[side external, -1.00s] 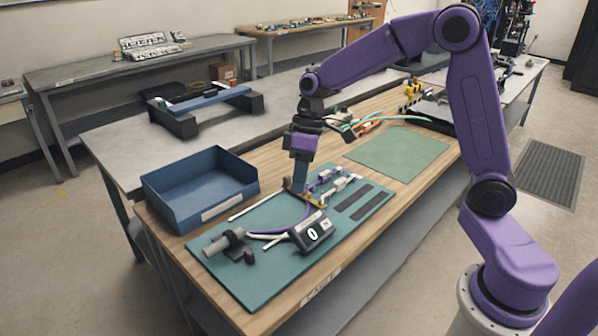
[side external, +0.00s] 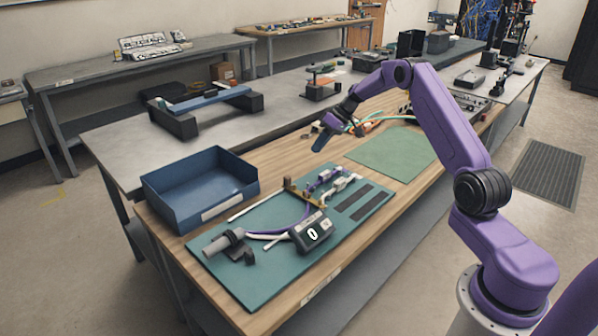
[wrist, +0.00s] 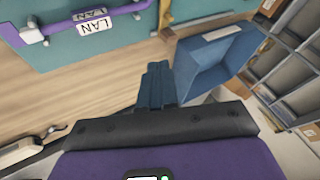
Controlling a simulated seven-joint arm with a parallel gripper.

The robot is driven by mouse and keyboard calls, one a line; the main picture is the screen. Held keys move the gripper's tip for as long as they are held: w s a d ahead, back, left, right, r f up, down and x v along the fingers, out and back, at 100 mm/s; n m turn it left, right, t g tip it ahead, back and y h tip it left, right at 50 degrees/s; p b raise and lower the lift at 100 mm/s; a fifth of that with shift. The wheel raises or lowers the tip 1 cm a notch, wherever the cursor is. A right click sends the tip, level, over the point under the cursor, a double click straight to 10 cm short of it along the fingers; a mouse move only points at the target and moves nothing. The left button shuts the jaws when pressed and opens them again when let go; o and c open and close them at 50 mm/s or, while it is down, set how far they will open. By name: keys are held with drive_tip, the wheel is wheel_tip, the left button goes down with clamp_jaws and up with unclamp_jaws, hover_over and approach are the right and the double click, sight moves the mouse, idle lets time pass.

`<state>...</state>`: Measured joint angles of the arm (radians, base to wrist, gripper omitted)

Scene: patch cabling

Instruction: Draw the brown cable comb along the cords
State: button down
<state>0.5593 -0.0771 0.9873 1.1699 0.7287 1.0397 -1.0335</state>
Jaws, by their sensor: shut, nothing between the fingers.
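The brown cable comb (side external: 305,196) stands on the teal mat (side external: 252,279), across the cords just before their plugs. A brown piece at the top of the wrist view (wrist: 164,14) looks like part of it. The purple cord (side external: 288,225) and white cord (side external: 275,241) run from the grey clamp (side external: 226,243) toward the comb. The purple cord with a LAN label also shows in the wrist view (wrist: 72,24). My gripper (side external: 317,150) is raised behind and above the comb, apart from it. Its blue fingers (wrist: 157,82) are together and empty.
An open blue bin (side external: 200,187) stands behind the mat at left. A dark counter box reading 0 (side external: 312,232) sits on the mat, close to the cords. Purple and white plugs (side external: 335,182) lie beyond the comb. A bare green mat (side external: 400,150) lies at right.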

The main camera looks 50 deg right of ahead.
drive_tip(key=d, duration=0.1)
drive_tip(key=d+f, duration=0.1)
drive_tip(key=d, duration=0.1)
drive_tip(key=shift+d+m+t, duration=0.25)
drive_tip(key=shift+m+t, duration=0.05)
drive_tip(key=shift+w+a+f, duration=0.1)
drive_tip(key=shift+f, duration=0.05)
drive_tip(key=x, duration=1)
drive_tip(key=shift+a+f, duration=0.1)
drive_tip(key=a, duration=0.2)
drive_tip(key=shift+a, duration=0.85)
hover_over(251, 216)
drive_tip(key=shift+a, duration=0.1)
